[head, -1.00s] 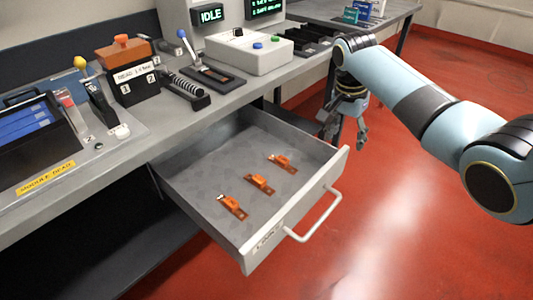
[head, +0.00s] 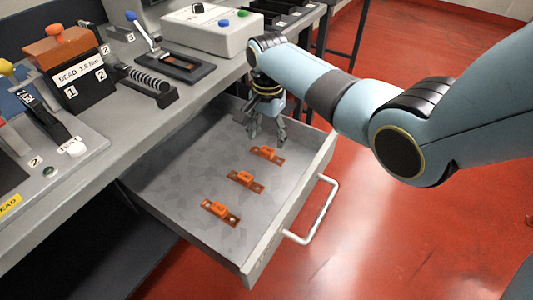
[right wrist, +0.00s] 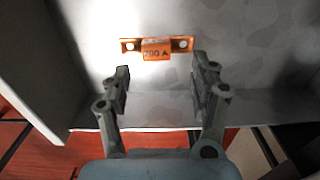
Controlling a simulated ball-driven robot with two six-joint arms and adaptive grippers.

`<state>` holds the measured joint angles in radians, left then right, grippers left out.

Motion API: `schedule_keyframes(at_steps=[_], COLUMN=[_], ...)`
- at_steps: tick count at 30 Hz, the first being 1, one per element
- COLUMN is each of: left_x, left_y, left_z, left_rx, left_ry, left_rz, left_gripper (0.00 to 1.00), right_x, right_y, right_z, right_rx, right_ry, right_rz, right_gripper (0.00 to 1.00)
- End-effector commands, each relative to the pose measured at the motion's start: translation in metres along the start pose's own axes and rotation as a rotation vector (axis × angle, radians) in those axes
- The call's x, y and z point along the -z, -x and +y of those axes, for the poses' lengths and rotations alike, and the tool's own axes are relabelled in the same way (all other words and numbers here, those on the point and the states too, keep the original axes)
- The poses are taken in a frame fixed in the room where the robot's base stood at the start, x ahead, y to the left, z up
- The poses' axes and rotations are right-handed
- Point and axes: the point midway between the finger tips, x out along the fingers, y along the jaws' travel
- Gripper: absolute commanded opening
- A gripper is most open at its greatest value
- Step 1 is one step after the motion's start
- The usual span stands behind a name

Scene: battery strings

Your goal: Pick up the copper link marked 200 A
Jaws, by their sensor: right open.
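The copper link marked 200 A (right wrist: 156,48) lies flat in the open drawer, orange with a hole at each end. In the head view it appears to be the farthest of three links (head: 267,154), the one closest to my right gripper (head: 267,138). In the right wrist view my right gripper (right wrist: 160,76) is open and empty, its two fingers apart. The link lies just beyond the fingertips, roughly centred between them and untouched. My left gripper is not in view.
Two similar links, a middle one (head: 245,181) and a near one (head: 220,212), lie in the drawer (head: 180,185). Its walls surround them and its handle (head: 317,215) sticks out in front. The bench (head: 135,125) with several devices overhangs the drawer's back.

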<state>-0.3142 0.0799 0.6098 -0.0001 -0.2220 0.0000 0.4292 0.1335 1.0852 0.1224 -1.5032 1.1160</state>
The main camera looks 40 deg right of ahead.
Motion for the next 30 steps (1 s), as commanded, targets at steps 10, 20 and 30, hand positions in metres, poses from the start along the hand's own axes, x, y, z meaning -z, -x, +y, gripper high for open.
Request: schedule_keyframes(at_steps=[10, 20, 30], left_x=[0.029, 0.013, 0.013], left_y=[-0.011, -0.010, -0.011], left_z=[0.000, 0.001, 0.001], left_rx=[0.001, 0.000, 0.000], left_ry=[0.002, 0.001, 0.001], left_rz=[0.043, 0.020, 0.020], left_gripper=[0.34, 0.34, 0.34], right_x=[0.000, 0.000, 0.000], right_y=[-0.041, -0.040, -0.040], right_z=[0.003, 0.004, 0.004], right_rx=[0.000, -0.001, -0.001], right_ry=[0.000, 0.000, 0.000], right_rz=[0.000, 0.000, 0.000], right_gripper=[0.62, 0.42, 0.00])
